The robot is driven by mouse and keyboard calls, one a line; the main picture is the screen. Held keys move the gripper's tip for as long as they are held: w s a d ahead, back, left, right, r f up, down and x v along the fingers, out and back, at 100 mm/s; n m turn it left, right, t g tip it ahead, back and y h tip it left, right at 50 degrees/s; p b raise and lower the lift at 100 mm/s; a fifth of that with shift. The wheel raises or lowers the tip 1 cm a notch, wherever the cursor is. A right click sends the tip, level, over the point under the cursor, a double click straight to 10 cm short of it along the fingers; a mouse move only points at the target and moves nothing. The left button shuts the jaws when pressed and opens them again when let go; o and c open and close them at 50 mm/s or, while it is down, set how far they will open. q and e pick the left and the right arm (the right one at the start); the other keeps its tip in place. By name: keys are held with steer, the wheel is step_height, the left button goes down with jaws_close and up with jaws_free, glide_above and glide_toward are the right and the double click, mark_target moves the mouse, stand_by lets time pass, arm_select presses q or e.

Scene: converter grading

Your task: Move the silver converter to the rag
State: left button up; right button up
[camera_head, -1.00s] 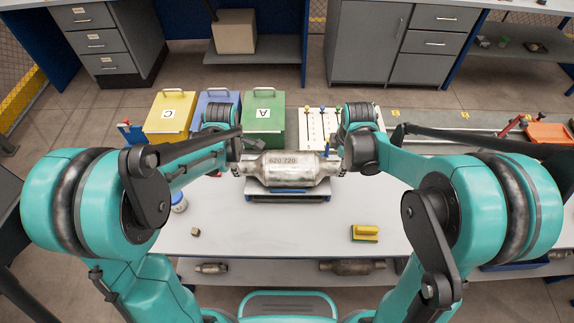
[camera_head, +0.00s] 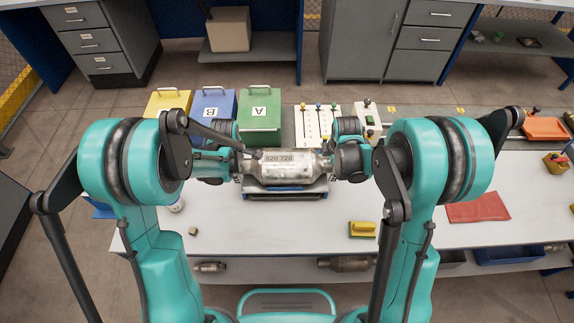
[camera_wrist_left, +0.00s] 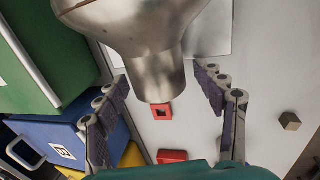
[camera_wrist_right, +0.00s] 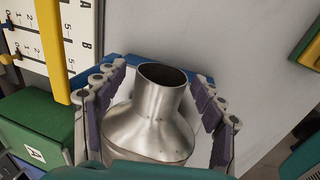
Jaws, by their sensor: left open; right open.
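The silver converter (camera_head: 283,172), marked "620 720", lies lengthwise left to right on a low blue-and-grey stand (camera_head: 285,195) on the white table. The rag (camera_head: 478,207) is a flat red cloth on the table's right part. My left gripper (camera_head: 239,167) is at the converter's left end; in the left wrist view its open fingers (camera_wrist_left: 160,82) stand either side of the end pipe. My right gripper (camera_head: 332,166) is at the right end; in the right wrist view its open fingers (camera_wrist_right: 159,74) flank the other pipe. Finger contact cannot be told.
Green (camera_head: 260,120), blue (camera_head: 212,110) and yellow (camera_head: 167,101) lidded boxes stand behind the table. A yellow-and-green block (camera_head: 362,230) and a small brown cube (camera_head: 193,231) lie in front. Other converters (camera_head: 346,263) lie on the lower shelf. Table between converter and rag looks mostly clear.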

arm_select(q)
jaws_close()
arm_select(e)
jaws_close()
arm_select(q)
steer(key=shift+r, duration=0.15)
arm_select(e)
steer(key=shift+r, duration=0.1)
